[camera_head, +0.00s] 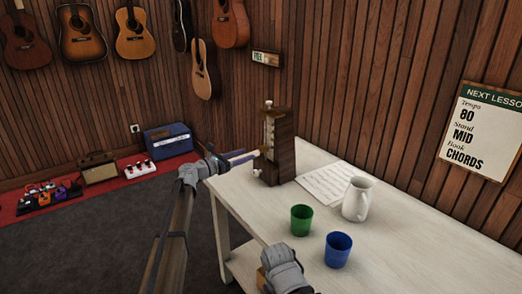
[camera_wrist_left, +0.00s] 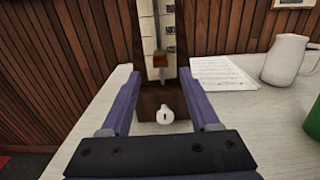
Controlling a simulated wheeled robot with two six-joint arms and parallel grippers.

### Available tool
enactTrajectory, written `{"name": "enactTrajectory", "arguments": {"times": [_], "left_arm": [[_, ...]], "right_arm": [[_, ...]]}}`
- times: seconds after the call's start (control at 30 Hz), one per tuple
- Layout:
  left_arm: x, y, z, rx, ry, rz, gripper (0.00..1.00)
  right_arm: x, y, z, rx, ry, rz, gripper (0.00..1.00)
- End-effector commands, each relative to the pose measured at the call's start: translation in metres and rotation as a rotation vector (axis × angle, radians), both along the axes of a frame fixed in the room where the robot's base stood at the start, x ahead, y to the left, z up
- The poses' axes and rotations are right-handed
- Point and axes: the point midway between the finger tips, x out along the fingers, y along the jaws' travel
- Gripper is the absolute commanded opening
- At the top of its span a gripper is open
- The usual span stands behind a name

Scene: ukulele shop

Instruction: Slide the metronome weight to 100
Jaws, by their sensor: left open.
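The dark wooden metronome (camera_head: 284,150) stands upright at the table's far left end, its pale scale facing my left arm. In the left wrist view the metronome (camera_wrist_left: 150,103) shows a scale strip (camera_wrist_left: 150,25) with marks too small to read. A small reddish-brown weight (camera_wrist_left: 160,60) sits low on its rod. My left gripper (camera_head: 251,157) is open and empty in front of the metronome; in the wrist view its fingers flank the lower front, the weight between and beyond the tips. My right gripper (camera_head: 283,268) is at the table's front edge; its jaws are unclear.
A white knob (camera_wrist_left: 165,113) protrudes from the metronome's lower front. Sheet music (camera_head: 328,183), a white pitcher (camera_head: 358,199), a green cup (camera_head: 301,219) and a blue cup (camera_head: 338,250) are on the table (camera_head: 425,253). The wall poster (camera_head: 482,130) reads "Tempo 80".

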Motion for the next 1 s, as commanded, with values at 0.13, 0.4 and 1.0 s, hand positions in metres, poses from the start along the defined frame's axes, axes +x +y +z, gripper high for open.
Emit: {"name": "enactTrajectory", "arguments": {"times": [0.13, 0.4, 1.0], "left_arm": [[0.008, -0.011, 0.0, 0.0, 0.0, -0.003, 0.62], [0.032, -0.043, 0.0, 0.0, 0.0, -0.002, 0.62], [0.044, -0.061, 0.0, 0.0, 0.0, 0.0, 0.46]], "right_arm": [[0.0, 0.0, 0.0, 0.0, 0.0, 0.0, 1.0], [0.0, 0.0, 0.0, 0.0, 0.0, 0.0, 1.0], [0.0, 0.0, 0.0, 0.0, 0.0, 0.0, 1.0]]}}
